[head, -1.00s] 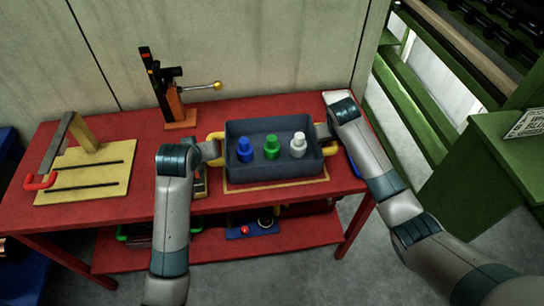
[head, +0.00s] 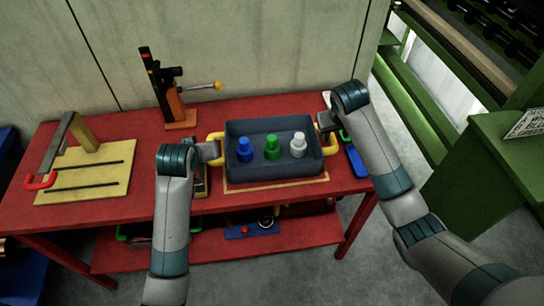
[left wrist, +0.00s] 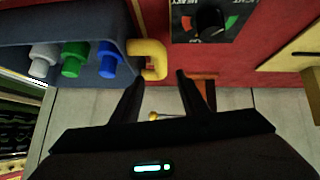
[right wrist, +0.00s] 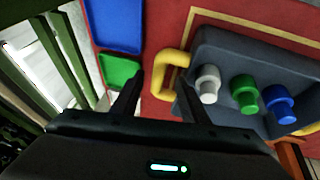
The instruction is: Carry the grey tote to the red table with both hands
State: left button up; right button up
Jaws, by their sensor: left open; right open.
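The grey tote (head: 232,165) stands upright on the red table (head: 95,215), within or on a yellow-outlined rectangle. It holds a blue (head: 245,150), a green (head: 271,148) and a white bottle (head: 298,146). My left gripper (head: 213,150) is open beside the tote's left yellow handle (head: 215,136). In the left wrist view this handle (left wrist: 150,62) lies just ahead of the fingertips (left wrist: 160,74). My right gripper (head: 323,118) is open by the right yellow handle (head: 330,149). In the right wrist view that handle (right wrist: 168,68) is close to the fingertips (right wrist: 159,75), nearer the right finger.
A clamp-like stand with a gold-knobbed lever (head: 180,105) is behind the tote. A yellow board (head: 110,172) with a grey arm lies at the left. A blue tray (head: 356,163) is right of the tote. A green cabinet (head: 480,170) stands at the right.

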jog(key=shift+v, duration=1.65)
jog(key=shift+f, duration=0.1)
